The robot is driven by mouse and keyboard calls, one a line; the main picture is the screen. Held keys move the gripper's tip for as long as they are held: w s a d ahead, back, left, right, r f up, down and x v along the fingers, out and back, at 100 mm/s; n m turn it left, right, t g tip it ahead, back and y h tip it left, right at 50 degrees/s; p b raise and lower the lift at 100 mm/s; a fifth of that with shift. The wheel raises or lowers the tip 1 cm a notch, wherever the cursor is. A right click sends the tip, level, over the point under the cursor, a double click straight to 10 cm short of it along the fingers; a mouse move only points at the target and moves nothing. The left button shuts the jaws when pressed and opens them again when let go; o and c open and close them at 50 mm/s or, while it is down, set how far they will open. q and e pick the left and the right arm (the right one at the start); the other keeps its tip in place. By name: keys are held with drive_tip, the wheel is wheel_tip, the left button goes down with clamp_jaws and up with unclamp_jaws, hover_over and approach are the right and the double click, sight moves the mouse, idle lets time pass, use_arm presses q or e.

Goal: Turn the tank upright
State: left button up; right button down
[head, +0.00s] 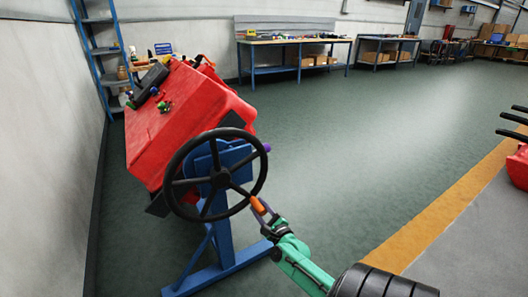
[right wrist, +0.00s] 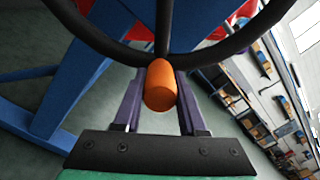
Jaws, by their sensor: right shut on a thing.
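The red tank (head: 172,122) sits tilted on a blue stand (head: 224,215) at the left, its top face leaning toward the wall. A black spoked handwheel (head: 177,183) is mounted on the stand's near side. An orange handle (head: 258,205) sticks out from the wheel's lower right rim. My right gripper (head: 262,208) reaches in from the bottom and is shut on this handle. In the right wrist view, the orange handle (right wrist: 160,88) sits between the two purple fingers, just below the black rim (right wrist: 215,52). My left gripper does not show.
A grey wall (head: 45,150) runs close along the left, with a blue shelf rack (head: 100,50) behind the tank. Workbenches (head: 295,42) stand at the back. Another red object with black prongs (head: 518,165) is at the right edge. The green floor between is clear.

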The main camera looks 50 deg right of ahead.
use_arm(q)
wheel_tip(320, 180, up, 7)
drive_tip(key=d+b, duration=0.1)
drive_tip(key=b, duration=0.1)
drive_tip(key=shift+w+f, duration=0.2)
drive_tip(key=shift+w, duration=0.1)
use_arm(e)
drive_tip(key=w+a+f+m, duration=0.1)
drive_tip(key=w+a+m, duration=0.1)
drive_tip(key=a, duration=0.3)
drive_tip(key=w+a+f+m, duration=0.1)
drive_tip(key=a+f+m, duration=0.1)
drive_tip(key=a+m, duration=0.3)
drive_tip(key=shift+w+a+f+m, duration=0.2)
drive_tip(key=shift+w+f+m, duration=0.1)
drive_tip(key=shift+w, duration=0.1)
drive_tip(key=c, duration=0.7)
unclamp_jaws()
drive_tip(key=shift+a, duration=0.1)
drive_tip(key=shift+o, duration=1.2)
drive_tip(key=shift+w, duration=0.15)
drive_tip(key=shift+f, duration=0.1)
